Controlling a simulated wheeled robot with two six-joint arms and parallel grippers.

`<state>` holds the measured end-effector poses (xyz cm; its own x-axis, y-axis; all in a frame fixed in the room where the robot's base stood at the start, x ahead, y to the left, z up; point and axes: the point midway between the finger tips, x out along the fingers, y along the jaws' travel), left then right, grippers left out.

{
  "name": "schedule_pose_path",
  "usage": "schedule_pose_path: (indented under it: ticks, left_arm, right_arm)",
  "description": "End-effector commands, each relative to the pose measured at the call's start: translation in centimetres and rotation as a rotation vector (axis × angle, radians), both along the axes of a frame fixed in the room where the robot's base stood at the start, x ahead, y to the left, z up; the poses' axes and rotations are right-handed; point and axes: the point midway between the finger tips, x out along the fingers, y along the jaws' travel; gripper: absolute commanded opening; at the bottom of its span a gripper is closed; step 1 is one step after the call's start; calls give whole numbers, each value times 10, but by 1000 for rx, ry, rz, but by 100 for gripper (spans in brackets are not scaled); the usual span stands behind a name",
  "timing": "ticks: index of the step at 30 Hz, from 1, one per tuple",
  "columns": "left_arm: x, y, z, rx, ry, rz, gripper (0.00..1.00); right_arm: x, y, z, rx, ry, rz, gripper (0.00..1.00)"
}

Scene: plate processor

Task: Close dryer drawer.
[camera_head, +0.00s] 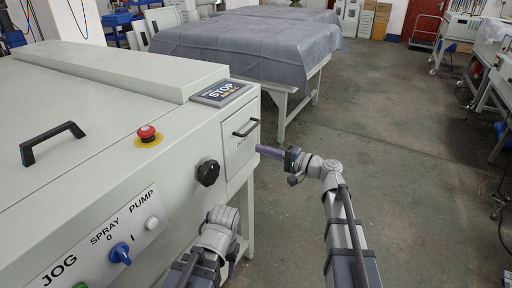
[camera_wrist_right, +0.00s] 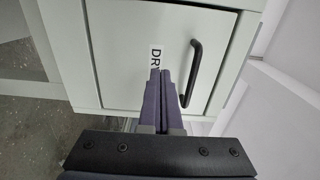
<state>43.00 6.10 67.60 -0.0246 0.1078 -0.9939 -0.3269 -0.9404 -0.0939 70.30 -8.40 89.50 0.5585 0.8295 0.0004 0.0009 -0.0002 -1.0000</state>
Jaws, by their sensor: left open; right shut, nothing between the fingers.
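The dryer drawer (camera_head: 238,158) is a pale grey front panel at the right end of the machine, with a black bar handle (camera_head: 246,128) and a printed label, partly covered in the wrist view. The drawer front (camera_wrist_right: 125,75) looks flush or nearly flush with its surround; a small gap is hard to judge. My right gripper (camera_head: 260,150) is shut and empty, its purple fingers pointing at the drawer front below the handle. In the right wrist view its fingertips (camera_wrist_right: 160,72) overlap the label, beside the handle (camera_wrist_right: 193,72); contact cannot be told. My left gripper (camera_head: 232,256) is low beside the machine, its fingers mostly hidden.
The machine has a black knob (camera_head: 208,172), a red emergency stop button (camera_head: 147,132), a blue switch (camera_head: 120,253) and a black lid handle (camera_head: 52,143). A covered table (camera_head: 245,45) stands behind. The floor to the right (camera_head: 400,150) is clear.

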Motion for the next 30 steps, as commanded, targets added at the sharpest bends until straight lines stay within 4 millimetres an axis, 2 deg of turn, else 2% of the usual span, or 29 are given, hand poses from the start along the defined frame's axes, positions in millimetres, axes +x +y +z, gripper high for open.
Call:
schedule_pose_path:
  ticks: [3, 10, 15, 21, 23, 25, 28, 30]
  left_arm:
    - [0, 0, 0, 0, 0, 0, 50]
    - [0, 0, 0, 0, 0, 0, 50]
    - [0, 0, 0, 0, 0, 0, 50]
    - [0, 0, 1, 0, 0, 0, 50]
    - [0, 0, 5, 0, 0, 0, 50]
    - [0, 0, 16, 0, 0, 0, 50]
    - [0, 0, 42, 0, 0, 0, 50]
    - [0, 0, 64, 0, 0, 0, 50]
  right_arm:
    - [-13, -19, 0, -1, 1, -3, 0]
    - [-33, -48, 0, -1, 1, -2, 0]
    - [-40, -59, 0, -1, 1, -1, 0]
    - [-42, -61, 0, -3, 1, 2, 0]
    - [-45, -55, 1, -19, 6, 13, 0]
    - [-52, -39, 0, -72, 23, 49, 0]
    - [-76, 2, -7, -223, 67, 146, 0]
    - [-100, 31, -17, -370, 104, 235, 0]
